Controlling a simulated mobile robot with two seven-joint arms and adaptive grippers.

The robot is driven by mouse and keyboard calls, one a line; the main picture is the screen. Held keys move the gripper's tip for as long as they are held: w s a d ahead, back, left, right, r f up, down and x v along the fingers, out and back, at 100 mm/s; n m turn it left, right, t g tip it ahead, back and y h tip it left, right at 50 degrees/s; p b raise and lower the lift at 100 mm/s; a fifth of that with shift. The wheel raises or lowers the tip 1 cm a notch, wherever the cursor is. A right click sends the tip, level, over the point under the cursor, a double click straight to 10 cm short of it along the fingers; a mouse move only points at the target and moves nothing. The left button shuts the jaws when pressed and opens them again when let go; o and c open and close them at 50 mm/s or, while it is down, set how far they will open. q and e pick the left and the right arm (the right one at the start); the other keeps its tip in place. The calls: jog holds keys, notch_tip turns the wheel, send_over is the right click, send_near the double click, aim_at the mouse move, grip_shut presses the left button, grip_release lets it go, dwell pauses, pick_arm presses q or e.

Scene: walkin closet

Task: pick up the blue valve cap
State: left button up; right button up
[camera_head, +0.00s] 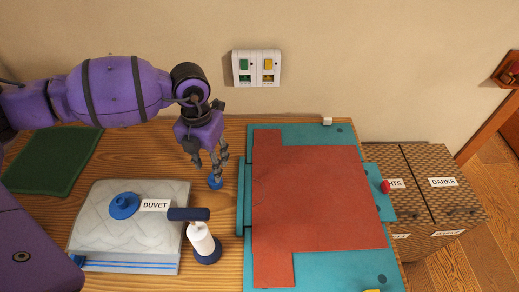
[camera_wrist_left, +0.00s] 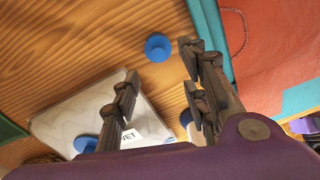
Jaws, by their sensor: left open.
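The blue valve cap (camera_head: 215,182) is a small round blue piece on the wooden tabletop, between the duvet bag and the teal board. My left gripper (camera_head: 211,162) is open and empty, pointing down just above and behind the cap in the head view. In the left wrist view the cap (camera_wrist_left: 158,46) lies on the bare wood beyond the gap between the fingers (camera_wrist_left: 163,77), apart from them. The clear duvet bag (camera_head: 90,233) has a round blue valve (camera_head: 123,206) on top and a DUVET label. My right gripper is not in view.
A white hand pump (camera_head: 201,241) with a dark handle stands close in front of the cap. A green cloth (camera_head: 52,160) is at the left. Woven hampers (camera_head: 430,165) stand beyond the table's right edge.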

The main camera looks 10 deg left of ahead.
aim_at(211, 177)
pick_arm(q)
jog(key=shift+w+a+f+n, duration=0.1)
jog(key=shift+w+f+n, duration=0.35)
jog(key=shift+w+n, duration=0.2)
jog(key=shift+s+n, duration=0.15)
jog(key=shift+n, duration=0.4)
jog(key=shift+s+a+f, duration=0.2)
jog(key=shift+s+f, duration=0.5)
jog(key=f, duration=0.5)
jog(key=shift+w+a+f, duration=0.2)
jog(key=shift+w+f, duration=0.05)
jog(key=shift+w, duration=0.15)
jog(key=shift+f, duration=0.25)
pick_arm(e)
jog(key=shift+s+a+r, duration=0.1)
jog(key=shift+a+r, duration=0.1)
pick_arm(q)
jog(key=shift+c, duration=0.5)
jog(key=c, duration=0.7)
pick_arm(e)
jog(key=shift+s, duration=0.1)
